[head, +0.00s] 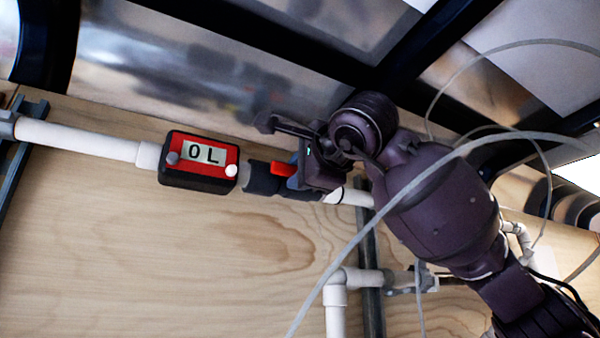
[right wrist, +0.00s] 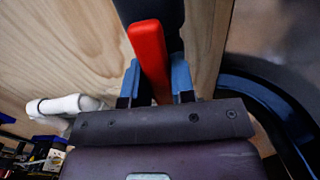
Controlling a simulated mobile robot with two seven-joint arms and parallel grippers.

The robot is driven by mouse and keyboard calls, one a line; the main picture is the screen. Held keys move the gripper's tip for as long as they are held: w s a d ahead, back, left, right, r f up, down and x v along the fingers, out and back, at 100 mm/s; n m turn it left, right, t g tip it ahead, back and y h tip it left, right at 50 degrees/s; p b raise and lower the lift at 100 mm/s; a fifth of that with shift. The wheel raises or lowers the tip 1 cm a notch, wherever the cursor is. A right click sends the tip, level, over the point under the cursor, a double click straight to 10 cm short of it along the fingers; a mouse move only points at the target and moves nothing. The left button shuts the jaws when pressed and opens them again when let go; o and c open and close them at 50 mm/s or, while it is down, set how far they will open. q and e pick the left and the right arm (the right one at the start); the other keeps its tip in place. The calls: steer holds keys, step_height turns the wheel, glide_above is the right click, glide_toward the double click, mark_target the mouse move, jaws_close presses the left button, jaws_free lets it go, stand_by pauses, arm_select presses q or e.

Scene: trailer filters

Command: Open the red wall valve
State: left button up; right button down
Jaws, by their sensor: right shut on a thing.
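The red valve handle (head: 283,169) sits on a dark valve body (head: 262,178) in a white pipe along the wooden wall. My right gripper (head: 296,176) is at the handle, coming from the right. In the right wrist view, the red handle (right wrist: 150,58) stands between the two blue fingertips (right wrist: 158,82), and the gripper is shut on it. In the head view the handle points right, roughly along the pipe, with its far end hidden by the gripper. My left gripper is not in view.
A red and black flow meter (head: 199,162) reading "0L" is in the pipe left of the valve. A lower white pipe (head: 336,295) bends down the wall. Dark metal ribs cross above. Bare plywood (head: 130,250) lies below the meter.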

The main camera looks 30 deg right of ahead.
steer(key=c, duration=1)
jaws_free()
steer(key=shift+o, duration=0.2)
steer(key=s+b, duration=0.1)
steer(key=s, duration=1)
